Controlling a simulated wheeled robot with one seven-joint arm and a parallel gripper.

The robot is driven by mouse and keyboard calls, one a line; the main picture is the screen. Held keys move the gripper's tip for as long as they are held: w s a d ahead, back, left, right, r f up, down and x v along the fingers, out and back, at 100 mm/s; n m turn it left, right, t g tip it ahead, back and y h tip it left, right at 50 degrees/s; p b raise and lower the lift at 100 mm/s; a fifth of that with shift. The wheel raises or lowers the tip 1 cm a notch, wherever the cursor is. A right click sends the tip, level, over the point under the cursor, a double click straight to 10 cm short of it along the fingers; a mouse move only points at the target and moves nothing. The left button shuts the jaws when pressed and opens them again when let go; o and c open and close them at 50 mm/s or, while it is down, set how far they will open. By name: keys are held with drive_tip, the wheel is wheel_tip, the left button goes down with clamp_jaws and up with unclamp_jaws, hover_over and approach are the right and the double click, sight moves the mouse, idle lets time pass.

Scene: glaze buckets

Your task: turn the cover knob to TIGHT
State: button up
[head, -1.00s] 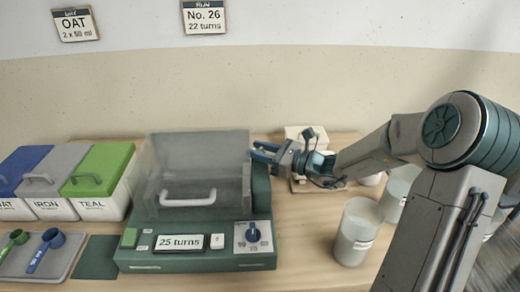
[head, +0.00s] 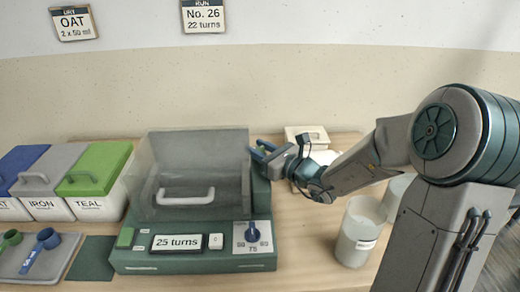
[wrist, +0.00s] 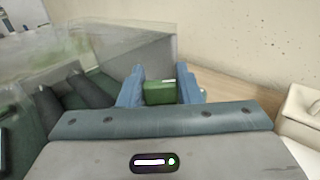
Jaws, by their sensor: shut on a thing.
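The glaze machine (head: 130,262) is dark green with a clear cover (head: 165,165) lowered over its top and a pale handle. My gripper (head: 262,152) is at the machine's upper right side. In the wrist view, its blue fingers (wrist: 160,80) are shut on a green block (wrist: 160,93), which looks like the cover knob. The TIGHT mark and the knob's setting are not visible. In the head view the knob is hidden by my gripper.
The machine's front has a "25 turns" display (head: 177,242) and a blue dial (head: 252,232). Lidded bins (head: 95,172) and scoops (head: 45,240) are on the left. A white bucket (head: 357,240) stands on the right, below my arm. A pale box (head: 306,135) is behind.

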drive_tip(key=o, duration=1)
drive_tip(key=shift+r+n+g+y+p, duration=0.1)
drive_tip(key=shift+n+g+y+p, duration=0.2)
drive_tip(key=shift+g, duration=0.1)
